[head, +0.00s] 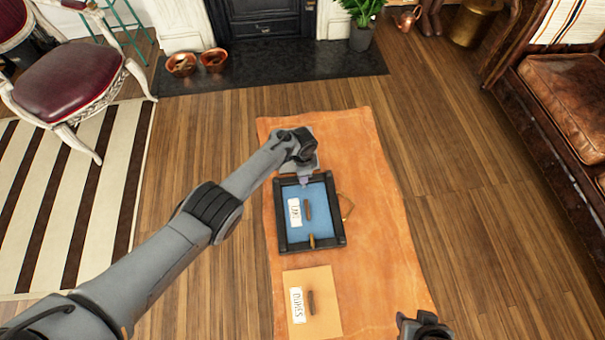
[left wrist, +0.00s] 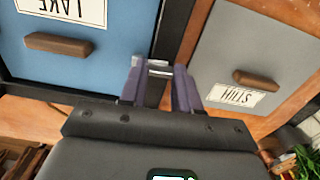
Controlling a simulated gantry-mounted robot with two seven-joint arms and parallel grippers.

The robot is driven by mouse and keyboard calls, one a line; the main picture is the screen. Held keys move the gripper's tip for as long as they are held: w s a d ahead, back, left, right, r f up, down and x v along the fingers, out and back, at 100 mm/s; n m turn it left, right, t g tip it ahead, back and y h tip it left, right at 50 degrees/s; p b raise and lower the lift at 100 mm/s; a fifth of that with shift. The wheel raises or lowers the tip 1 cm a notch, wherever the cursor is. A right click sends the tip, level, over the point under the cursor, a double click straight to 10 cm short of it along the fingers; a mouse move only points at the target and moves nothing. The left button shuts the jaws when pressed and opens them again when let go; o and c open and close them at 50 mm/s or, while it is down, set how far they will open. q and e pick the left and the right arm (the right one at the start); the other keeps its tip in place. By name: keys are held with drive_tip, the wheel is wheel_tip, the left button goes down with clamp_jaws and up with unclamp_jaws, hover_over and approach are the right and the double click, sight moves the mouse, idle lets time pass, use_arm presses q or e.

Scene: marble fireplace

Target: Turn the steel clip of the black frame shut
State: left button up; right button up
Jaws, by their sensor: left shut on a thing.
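The black frame (head: 338,225) lies on an orange mat, around a blue panel (head: 322,195) labelled LAKE with a wooden handle. My left gripper (head: 305,181) reaches down at the frame's far edge. In the left wrist view, its purple fingers (left wrist: 158,88) are shut on the small steel clip (left wrist: 157,65) by the black rail. The fingers hide part of the clip, and its exact angle is hard to tell. A brownish clip (head: 312,241) sits on the near rail. My right gripper (head: 424,325) is at the bottom edge, partly cut off; its jaws are unclear.
A tan panel (head: 328,320) labelled DUNES lies nearer on the orange mat (head: 375,170).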

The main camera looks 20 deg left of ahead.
use_arm(q)
drive_tip(key=shift+m, duration=0.4)
drive_tip(key=o, duration=1.1)
drive_tip(key=shift+c, duration=0.2)
wheel_tip(320, 180, up, 11)
drive_tip(key=p, duration=0.7)
drive_tip(key=shift+f+p, duration=0.15)
drive_tip(key=shift+p, duration=0.25)
drive_tip(key=shift+s, duration=0.1)
